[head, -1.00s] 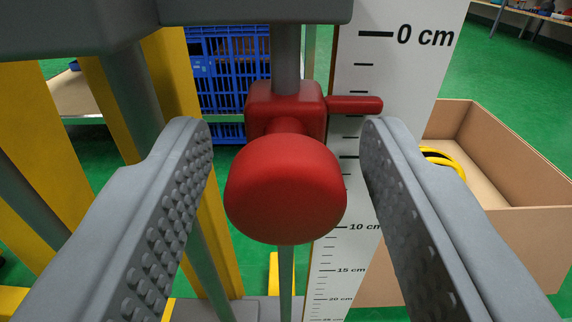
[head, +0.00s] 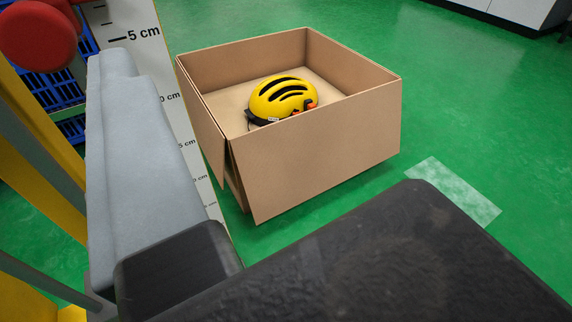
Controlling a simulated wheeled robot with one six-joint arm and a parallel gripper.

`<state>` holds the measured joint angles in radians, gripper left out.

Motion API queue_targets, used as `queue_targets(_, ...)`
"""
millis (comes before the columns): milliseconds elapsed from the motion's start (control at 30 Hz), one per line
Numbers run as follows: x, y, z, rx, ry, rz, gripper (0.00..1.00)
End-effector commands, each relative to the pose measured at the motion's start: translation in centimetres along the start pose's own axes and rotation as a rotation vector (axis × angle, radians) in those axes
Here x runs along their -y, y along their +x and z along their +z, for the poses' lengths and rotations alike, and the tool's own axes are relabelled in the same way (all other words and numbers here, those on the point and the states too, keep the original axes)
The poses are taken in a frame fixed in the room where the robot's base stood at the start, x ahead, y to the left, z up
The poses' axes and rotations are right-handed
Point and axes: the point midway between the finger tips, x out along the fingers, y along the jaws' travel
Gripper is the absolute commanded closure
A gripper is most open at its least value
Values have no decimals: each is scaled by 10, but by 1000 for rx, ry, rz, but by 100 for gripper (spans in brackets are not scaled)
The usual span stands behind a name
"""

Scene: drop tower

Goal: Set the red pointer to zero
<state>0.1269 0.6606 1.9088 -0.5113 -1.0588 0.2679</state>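The red knob (head: 40,33) of the pointer's slider shows at the upper left corner, cut off by the picture edge. The pointer's tip against the scale cannot be made out. The white scale (head: 160,65) runs down beside it, with the 5 cm mark near the top; the zero mark is out of view. One grey finger of my gripper (head: 112,150) stands at the left, below and right of the knob in the picture. The other finger is not visible, so the opening cannot be judged. Contact with the knob does not show.
An open cardboard box (head: 310,150) with a yellow helmet (head: 282,98) in it stands on the green floor right of the scale. A yellow post (head: 40,150) and blue crate (head: 62,98) are at left. Floor right of the box is clear.

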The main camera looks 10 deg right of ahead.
Motion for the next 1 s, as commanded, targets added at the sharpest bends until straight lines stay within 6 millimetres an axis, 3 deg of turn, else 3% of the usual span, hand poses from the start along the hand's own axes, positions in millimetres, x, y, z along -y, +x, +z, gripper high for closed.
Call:
queue_targets(200, 0, -44, 0, 0, 1, 1, 54)
queue_targets(400, 0, -71, 0, 0, 0, 0, 54)
queue_targets(600, 0, -83, 0, 0, 0, 0, 54)
queue_targets(1000, 0, -84, 0, 0, 0, 0, 52)
